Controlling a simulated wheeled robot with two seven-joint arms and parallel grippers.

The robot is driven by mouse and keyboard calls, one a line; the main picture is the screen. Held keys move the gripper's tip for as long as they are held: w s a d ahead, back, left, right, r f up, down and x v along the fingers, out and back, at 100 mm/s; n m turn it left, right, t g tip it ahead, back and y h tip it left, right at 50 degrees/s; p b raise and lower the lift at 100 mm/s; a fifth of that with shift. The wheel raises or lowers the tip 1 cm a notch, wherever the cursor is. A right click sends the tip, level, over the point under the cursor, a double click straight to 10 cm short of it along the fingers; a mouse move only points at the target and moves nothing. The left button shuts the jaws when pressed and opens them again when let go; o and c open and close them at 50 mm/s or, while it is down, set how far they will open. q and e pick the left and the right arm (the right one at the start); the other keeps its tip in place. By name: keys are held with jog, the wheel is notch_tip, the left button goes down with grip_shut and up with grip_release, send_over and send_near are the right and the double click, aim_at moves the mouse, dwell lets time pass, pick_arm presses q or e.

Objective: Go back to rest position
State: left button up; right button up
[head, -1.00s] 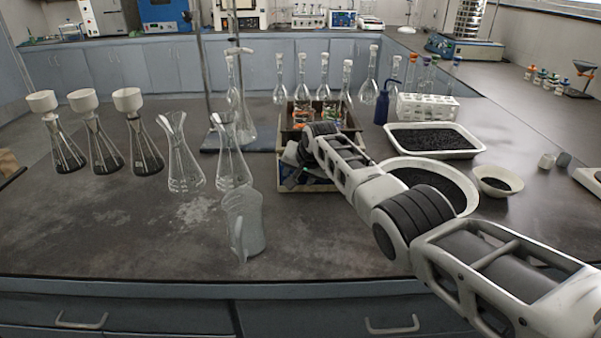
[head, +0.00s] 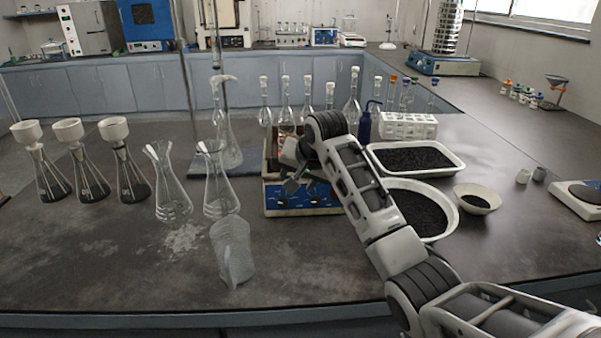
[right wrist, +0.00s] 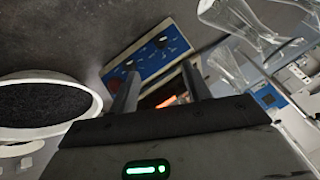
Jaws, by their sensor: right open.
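My right gripper (head: 294,182) is raised over the front of the blue-panelled box (head: 285,204) in the middle of the table in the head view. In the right wrist view the right gripper (right wrist: 160,92) has its two fingers apart with nothing held between them. The box's blue panel (right wrist: 150,55) shows just beyond the fingers. My right arm comes in from the lower right and hides part of the box. My left gripper is not in view.
A round tray of dark grains (head: 447,218), a rectangular tray (head: 458,169) and a small bowl (head: 489,204) lie right of the arm. The front middle of the table is clear.

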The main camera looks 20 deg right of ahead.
jog(key=shift+v, duration=1.1)
jog(key=s+f+n, duration=0.1)
jog(key=s+f, duration=0.4)
jog(key=s+a+f+n+g, duration=0.1)
jog(key=s+f, duration=0.4)
jog(key=s, duration=0.1)
jog(key=s+f+n, duration=0.2)
jog(key=s+f, duration=0.3)
jog(key=s, duration=0.1)
jog(key=shift+s+a+f+g, duration=0.1)
jog(key=shift+a+f+g, duration=0.15)
jog(key=shift+f+g, duration=0.05)
jog(key=s+f+n+g, duration=0.2)
jog(key=s+n, duration=0.2)
jog(key=s, duration=1.9)
jog(key=w+a+f+n+t+y, duration=0.1)
jog(key=w+a+f+t+y, duration=0.1)
jog(key=w+a+f+t, duration=0.3)
jog(key=shift+w+a+f+t, duration=0.25)
jog(key=shift+w+f+t, duration=0.7)
jog(key=shift+f, duration=0.5)
